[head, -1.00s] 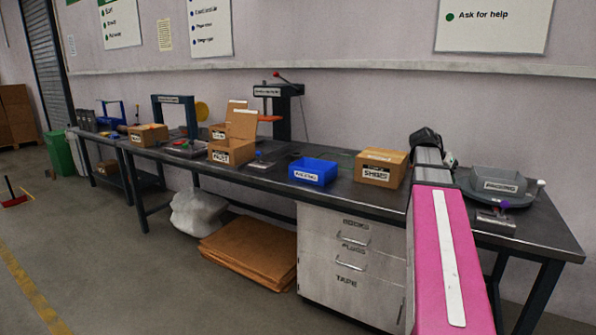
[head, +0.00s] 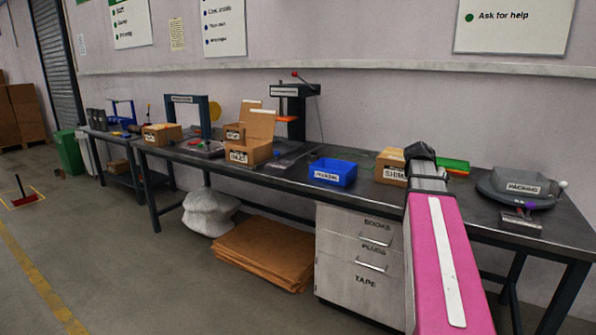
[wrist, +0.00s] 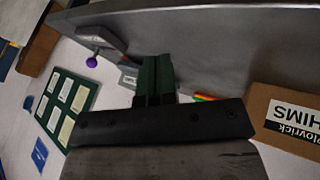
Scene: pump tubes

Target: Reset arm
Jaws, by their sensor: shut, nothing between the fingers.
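My pink arm reaches out over the workbench (head: 480,232) in the head view. Its dark end is beside the cardboard box marked SHIMS (head: 391,172) and covers part of it. My gripper's fingers cannot be made out in the head view. In the wrist view my gripper (wrist: 157,78) shows two dark green fingers pressed together with nothing between them. The SHIMS box (wrist: 290,118) stands to their right, apart from them and upside down in the picture.
A blue bin (head: 333,172) and open cardboard boxes (head: 249,151) stand left on the bench. A green tray (head: 454,165) lies just right of the arm's end. A grey PACKING unit (head: 520,188) is at the right. Drawers (head: 360,262) are under the bench.

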